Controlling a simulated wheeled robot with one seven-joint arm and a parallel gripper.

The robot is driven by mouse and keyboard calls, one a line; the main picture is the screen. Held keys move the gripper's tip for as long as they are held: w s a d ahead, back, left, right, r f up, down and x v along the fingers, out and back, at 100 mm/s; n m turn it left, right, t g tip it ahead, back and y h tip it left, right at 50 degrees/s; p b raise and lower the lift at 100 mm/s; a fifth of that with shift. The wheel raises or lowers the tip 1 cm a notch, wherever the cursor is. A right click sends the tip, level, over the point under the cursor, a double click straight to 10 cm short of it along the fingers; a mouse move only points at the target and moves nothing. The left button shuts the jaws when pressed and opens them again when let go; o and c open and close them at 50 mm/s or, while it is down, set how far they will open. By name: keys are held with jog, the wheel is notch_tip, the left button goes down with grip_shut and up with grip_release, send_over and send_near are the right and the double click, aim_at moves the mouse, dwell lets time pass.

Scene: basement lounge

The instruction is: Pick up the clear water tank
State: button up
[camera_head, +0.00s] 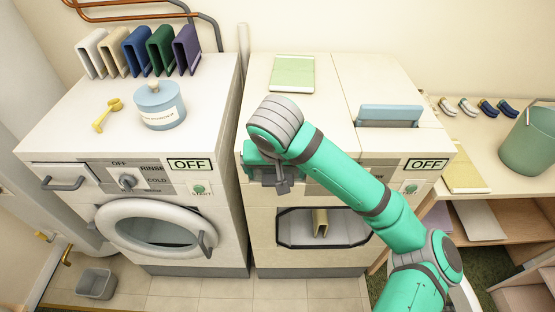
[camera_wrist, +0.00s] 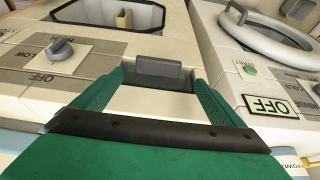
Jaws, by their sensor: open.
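I cannot make out a clear water tank as such in either view. A pale drawer front with a grey handle (camera_wrist: 158,68) is at the upper left of the right-hand machine (camera_head: 312,200); what is behind the front is hidden. My gripper (camera_head: 270,172) is at this corner. In the wrist view my gripper (camera_wrist: 159,82) is open and empty, its two green fingers on either side of the handle. I cannot tell whether they touch it. The grey handle also shows below my gripper in the head view (camera_head: 283,187).
A washer (camera_head: 160,180) stands to the left, with a blue jar (camera_head: 159,105), a yellow scoop (camera_head: 107,115) and several upright coloured items on top. A light blue bar (camera_head: 390,113) sits in the right machine's top. A green bucket (camera_head: 529,145) stands on the right-hand shelf.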

aim_at(277, 178)
jog(key=shift+d+x, duration=0.2)
jog(key=shift+x, duration=2.85)
jog(key=shift+r, duration=0.1)
jog(key=c, duration=1.6)
jog(key=shift+o, duration=0.2)
